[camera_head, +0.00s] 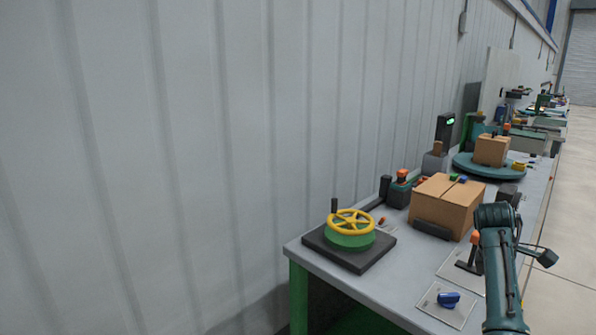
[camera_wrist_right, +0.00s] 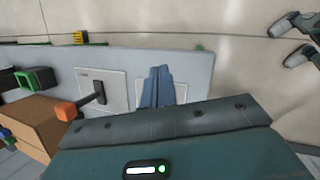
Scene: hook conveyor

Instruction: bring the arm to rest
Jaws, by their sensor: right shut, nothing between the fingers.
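My right arm (camera_head: 498,265) is teal and comes up from the bottom right of the head view, over the workbench's right part. In the right wrist view my right gripper (camera_wrist_right: 157,72) shows as two blue-grey fingers pressed together with nothing between them. They appear in front of a pale plate, largely hiding it. In the head view the fingers cannot be made out. My left arm and gripper do not show clearly in either view.
The workbench (camera_head: 350,282) holds a yellow handwheel (camera_head: 351,222), a cardboard box (camera_head: 447,203), an orange-tipped lever (camera_head: 474,240) and a blue knob (camera_head: 448,299). The lever's orange tip (camera_wrist_right: 67,111) is left of my fingers. A turntable (camera_head: 470,166) stands farther back. Floor right of the bench is clear.

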